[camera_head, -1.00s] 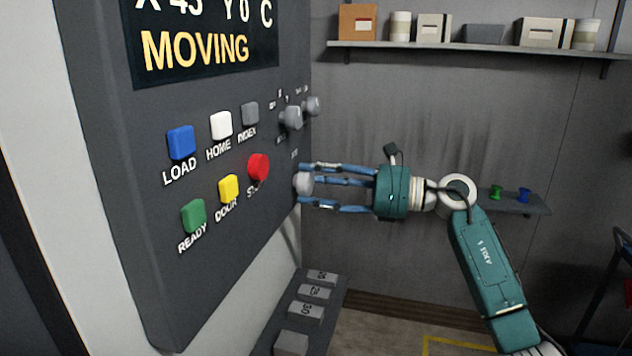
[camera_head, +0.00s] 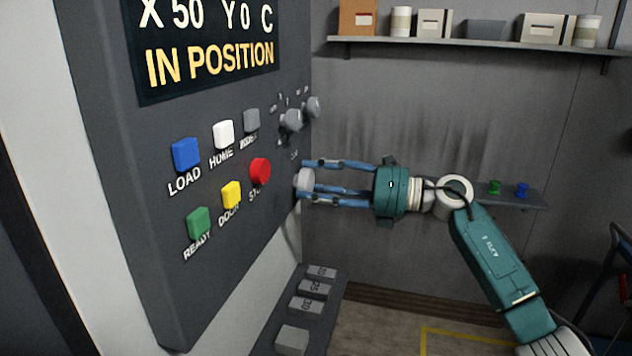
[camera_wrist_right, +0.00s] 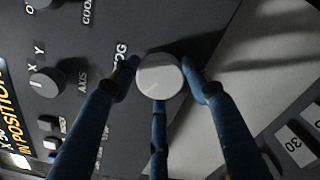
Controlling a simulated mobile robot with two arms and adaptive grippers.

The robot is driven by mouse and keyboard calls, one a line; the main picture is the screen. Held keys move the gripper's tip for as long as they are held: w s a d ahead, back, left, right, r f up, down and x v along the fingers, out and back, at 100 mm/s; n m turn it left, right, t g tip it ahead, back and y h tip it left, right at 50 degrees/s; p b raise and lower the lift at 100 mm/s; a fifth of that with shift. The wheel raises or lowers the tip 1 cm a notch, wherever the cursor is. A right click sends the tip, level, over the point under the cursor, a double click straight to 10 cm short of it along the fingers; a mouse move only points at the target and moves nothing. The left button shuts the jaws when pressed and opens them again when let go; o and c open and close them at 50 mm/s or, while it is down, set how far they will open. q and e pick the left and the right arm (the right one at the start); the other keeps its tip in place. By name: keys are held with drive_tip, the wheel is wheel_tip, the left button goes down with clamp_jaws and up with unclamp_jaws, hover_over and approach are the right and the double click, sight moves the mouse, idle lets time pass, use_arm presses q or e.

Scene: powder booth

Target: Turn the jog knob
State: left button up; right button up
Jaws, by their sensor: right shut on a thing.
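The jog knob (camera_head: 305,180) is a round grey knob low on the right part of the dark control panel (camera_head: 150,240). My right gripper (camera_head: 308,181) reaches it from the right, its blue fingers closed around the knob's rim. In the right wrist view the knob (camera_wrist_right: 159,76) sits between the three fingertips, beside the partly hidden label ending in "OG". The display (camera_head: 205,50) reads "X 50 Y 0 C" and "IN POSITION". My left gripper is not in view.
Two more grey knobs (camera_head: 291,120) sit above on the panel. Blue, white, grey, green, yellow and red buttons (camera_head: 259,171) are to the left. Grey numbered blocks (camera_head: 307,305) lie on a ledge below. A shelf (camera_head: 460,44) holds boxes and cans on the back wall.

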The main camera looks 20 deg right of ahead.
drive_tip(key=shift+w+d+r, duration=0.15)
drive_tip(key=shift+d+r, duration=0.1)
drive_tip(key=shift+r, duration=0.35)
drive_tip(key=o, duration=1.1)
drive_tip(key=shift+o, duration=0.2)
drive_tip(key=shift+f, duration=0.35)
drive_tip(key=v, duration=1.2)
drive_tip(key=shift+a, duration=0.1)
